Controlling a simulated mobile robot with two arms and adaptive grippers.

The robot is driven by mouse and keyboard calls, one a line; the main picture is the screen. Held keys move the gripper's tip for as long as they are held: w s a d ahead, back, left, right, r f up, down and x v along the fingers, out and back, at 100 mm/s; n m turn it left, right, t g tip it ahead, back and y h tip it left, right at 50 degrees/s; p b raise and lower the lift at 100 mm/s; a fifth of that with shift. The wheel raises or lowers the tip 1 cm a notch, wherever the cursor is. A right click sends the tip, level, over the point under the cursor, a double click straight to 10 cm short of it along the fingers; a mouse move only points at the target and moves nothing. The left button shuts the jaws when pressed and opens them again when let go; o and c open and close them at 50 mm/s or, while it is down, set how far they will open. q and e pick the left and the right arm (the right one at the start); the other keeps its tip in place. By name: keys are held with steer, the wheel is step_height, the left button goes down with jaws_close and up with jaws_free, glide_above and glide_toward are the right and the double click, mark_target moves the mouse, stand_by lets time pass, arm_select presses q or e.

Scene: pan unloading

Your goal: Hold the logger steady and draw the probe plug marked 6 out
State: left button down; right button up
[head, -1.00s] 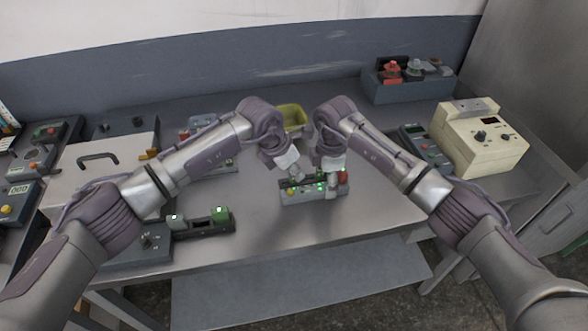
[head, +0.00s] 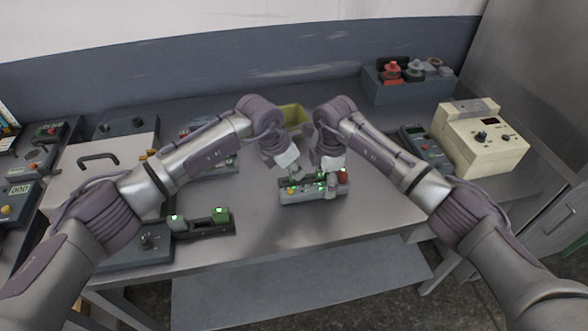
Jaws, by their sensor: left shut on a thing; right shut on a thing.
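The logger (head: 296,199) is a small grey box with green lights, a yellow button and a red part on its right end. It sits on the bench in front of my two grippers. My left gripper (head: 296,174) is shut at the logger's left back edge and seems to hold its body. My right gripper (head: 326,173) is shut just above the logger's right half, on what looks like a small probe plug with a green light (head: 320,174). The fingers hide much of the plug, and its number is too small to read.
A yellow-green bin (head: 295,116) stands behind the grippers. A dark rack with green-lit blocks (head: 205,228) lies front left. A cream instrument (head: 484,140) and a blue-grey box of knobs (head: 408,87) stand right. Bench between rack and logger is clear.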

arm_select(q)
steer(key=shift+w+r, duration=0.15)
steer(key=shift+r, duration=0.5)
steer(key=shift+w+a+r, duration=0.1)
steer(key=shift+a+r, duration=0.05)
steer(key=shift+r, duration=1.05)
steer(key=c, duration=1.2)
jaws_free()
steer(key=shift+o, duration=0.9)
steer(key=shift+s+f, duration=0.1)
steer(key=shift+s, duration=0.1)
steer(key=shift+d, duration=0.2)
